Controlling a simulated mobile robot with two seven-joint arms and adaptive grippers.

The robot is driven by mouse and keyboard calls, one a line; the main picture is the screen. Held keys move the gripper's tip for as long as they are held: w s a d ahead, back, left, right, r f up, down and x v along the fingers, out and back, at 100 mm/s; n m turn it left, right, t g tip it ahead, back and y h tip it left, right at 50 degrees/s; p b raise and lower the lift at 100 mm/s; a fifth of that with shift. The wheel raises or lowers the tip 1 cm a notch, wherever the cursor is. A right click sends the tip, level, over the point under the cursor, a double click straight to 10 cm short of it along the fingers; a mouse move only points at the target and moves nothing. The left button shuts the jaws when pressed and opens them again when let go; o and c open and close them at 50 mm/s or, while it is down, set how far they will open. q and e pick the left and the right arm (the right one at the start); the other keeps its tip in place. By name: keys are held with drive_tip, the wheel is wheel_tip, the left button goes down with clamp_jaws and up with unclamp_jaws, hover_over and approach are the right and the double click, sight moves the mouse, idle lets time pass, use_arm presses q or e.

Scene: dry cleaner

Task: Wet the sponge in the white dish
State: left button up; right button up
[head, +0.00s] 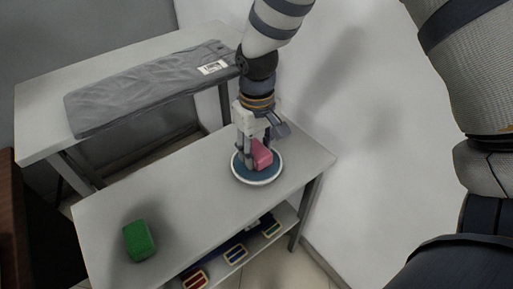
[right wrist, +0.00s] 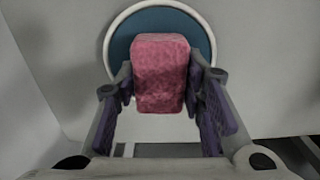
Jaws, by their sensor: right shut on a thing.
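A pink sponge (head: 262,154) is held between the fingers of my right gripper (head: 256,158). The sponge also shows large in the right wrist view (right wrist: 160,72), with the purple-padded fingers (right wrist: 163,98) shut on its two sides. The round white dish (head: 258,184) with a blue inside stands at the right end of the lower table. The sponge is over the dish's blue middle, low down; I cannot tell whether it touches the bottom. The dish's white rim (right wrist: 113,32) shows behind the sponge in the right wrist view. My left gripper is not in view.
A green block (head: 139,241) lies at the table's front left. A grey folded garment (head: 140,90) with a white label lies on the higher table behind. Several coloured items, including a blue one (head: 236,254), sit on the shelf below. The table's middle is clear.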

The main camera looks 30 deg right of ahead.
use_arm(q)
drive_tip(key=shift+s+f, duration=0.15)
use_arm(e)
drive_tip(key=shift+f, duration=0.55)
idle(0.4)
drive_tip(key=shift+f, duration=0.1)
idle(1.0)
wheel_tip(320, 180, up, 5)
drive_tip(key=shift+r+p, duration=0.2)
drive_tip(key=shift+p, duration=0.6)
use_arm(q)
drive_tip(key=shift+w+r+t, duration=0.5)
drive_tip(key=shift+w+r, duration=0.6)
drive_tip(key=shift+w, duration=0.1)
use_arm(e)
drive_tip(key=shift+r, duration=0.85)
